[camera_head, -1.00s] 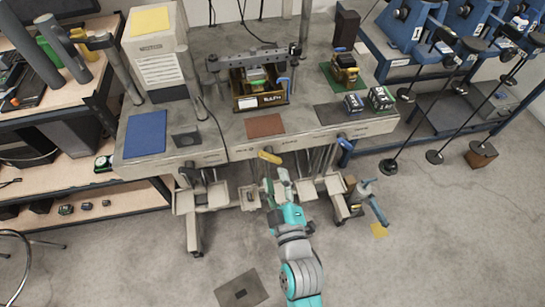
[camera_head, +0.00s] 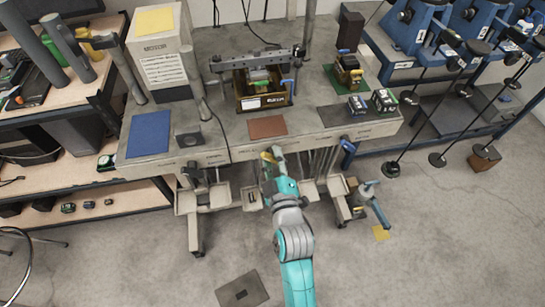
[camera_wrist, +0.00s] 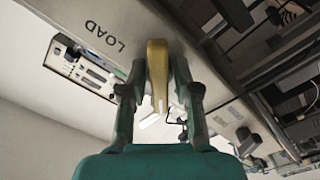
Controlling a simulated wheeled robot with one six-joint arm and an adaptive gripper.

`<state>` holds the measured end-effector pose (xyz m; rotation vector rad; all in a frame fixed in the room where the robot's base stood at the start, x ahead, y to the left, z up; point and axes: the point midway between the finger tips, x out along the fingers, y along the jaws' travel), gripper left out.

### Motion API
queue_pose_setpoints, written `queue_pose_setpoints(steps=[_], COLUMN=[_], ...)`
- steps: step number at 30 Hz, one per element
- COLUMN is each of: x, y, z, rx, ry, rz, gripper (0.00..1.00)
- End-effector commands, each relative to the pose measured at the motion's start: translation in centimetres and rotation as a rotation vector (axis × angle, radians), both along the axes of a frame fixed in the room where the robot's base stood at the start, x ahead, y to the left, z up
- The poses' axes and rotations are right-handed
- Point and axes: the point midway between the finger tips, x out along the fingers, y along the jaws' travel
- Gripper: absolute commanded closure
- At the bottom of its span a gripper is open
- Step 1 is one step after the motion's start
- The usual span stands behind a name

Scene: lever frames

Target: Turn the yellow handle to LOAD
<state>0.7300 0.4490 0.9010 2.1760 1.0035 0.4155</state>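The yellow handle (camera_head: 266,157) is at the front edge of the workbench, below the brown mat. In the wrist view the yellow handle (camera_wrist: 157,72) stands between the two fingers of my gripper (camera_wrist: 158,80). The left finger is close beside it and a small gap shows at the right finger. The fingers look open around it; I cannot make out a firm grip. The word LOAD (camera_wrist: 103,35) is printed on the bench front, left of the handle in the wrist view. In the head view my gripper (camera_head: 272,161) partly hides the handle.
The bench top carries a blue mat (camera_head: 148,133), a brown mat (camera_head: 267,126) and a wooden box (camera_head: 262,95). A blue lever (camera_head: 348,150) sits on the bench front to the right. Trays and legs stand under the bench. The floor in front is mostly clear.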

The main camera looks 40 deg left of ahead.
Motion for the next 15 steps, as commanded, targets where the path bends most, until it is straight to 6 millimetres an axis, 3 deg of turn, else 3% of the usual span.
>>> queue_pose_setpoints(steps=[1, 3, 15], x=[-0.01, -0.01, -0.01], y=[-0.01, -0.01, -0.02], z=[0.00, 0.00, -0.01], rx=[0.000, 0.000, 0.035], ry=[0.000, 0.000, 0.041], rz=[0.000, 0.000, 0.000], gripper=[0.88, 1.00, 1.00])
